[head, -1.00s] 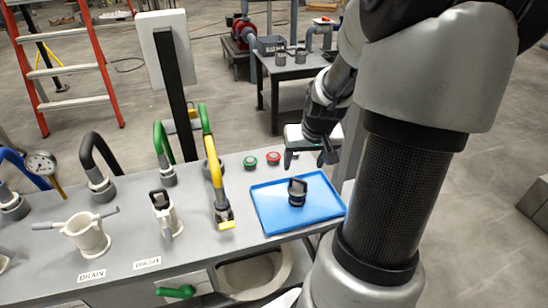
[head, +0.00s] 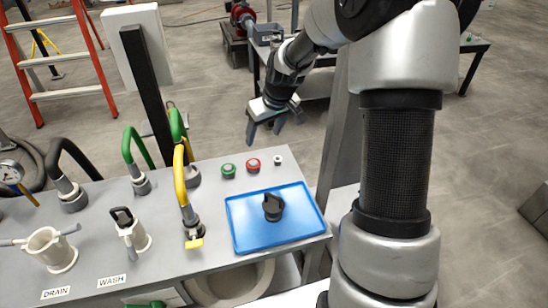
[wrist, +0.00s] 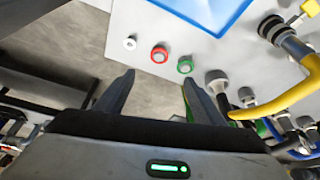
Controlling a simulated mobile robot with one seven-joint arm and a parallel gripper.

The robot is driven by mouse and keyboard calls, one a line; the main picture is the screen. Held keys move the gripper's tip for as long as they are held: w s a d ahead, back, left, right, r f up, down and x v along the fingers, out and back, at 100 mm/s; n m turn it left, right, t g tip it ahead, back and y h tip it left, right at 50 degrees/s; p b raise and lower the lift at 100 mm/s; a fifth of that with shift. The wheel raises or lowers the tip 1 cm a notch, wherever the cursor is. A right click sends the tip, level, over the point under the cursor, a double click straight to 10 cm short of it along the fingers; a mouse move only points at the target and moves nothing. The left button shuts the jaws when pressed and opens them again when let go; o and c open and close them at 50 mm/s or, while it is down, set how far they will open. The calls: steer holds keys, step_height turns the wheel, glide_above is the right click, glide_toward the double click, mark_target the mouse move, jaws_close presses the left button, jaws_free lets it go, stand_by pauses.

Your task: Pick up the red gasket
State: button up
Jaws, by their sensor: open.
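My gripper (head: 275,128) is open and empty, above and beyond the bench's back edge. In the wrist view its two fingers (wrist: 158,88) are spread, with floor and the bench edge between them. It does not touch the gasket.
The blue tray (head: 241,231) holds a black fitting (head: 273,207). The yellow curved pipe (head: 179,172) and the green pipe (head: 131,146) stand left of the gaskets. A black post with a white panel (head: 157,45) rises at the back edge.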

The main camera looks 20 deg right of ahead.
steer(key=b, duration=0.2)
glide_toward(254, 163)
steer(key=f, duration=0.1)
steer(key=shift+w+b+x, duration=0.2)
steer(key=shift+b+x, duration=0.15)
steer(key=shift+x, duration=2.9)
steer(key=shift+r, duration=0.1)
steer(key=shift+c, duration=0.5)
steer(key=c, duration=0.7)
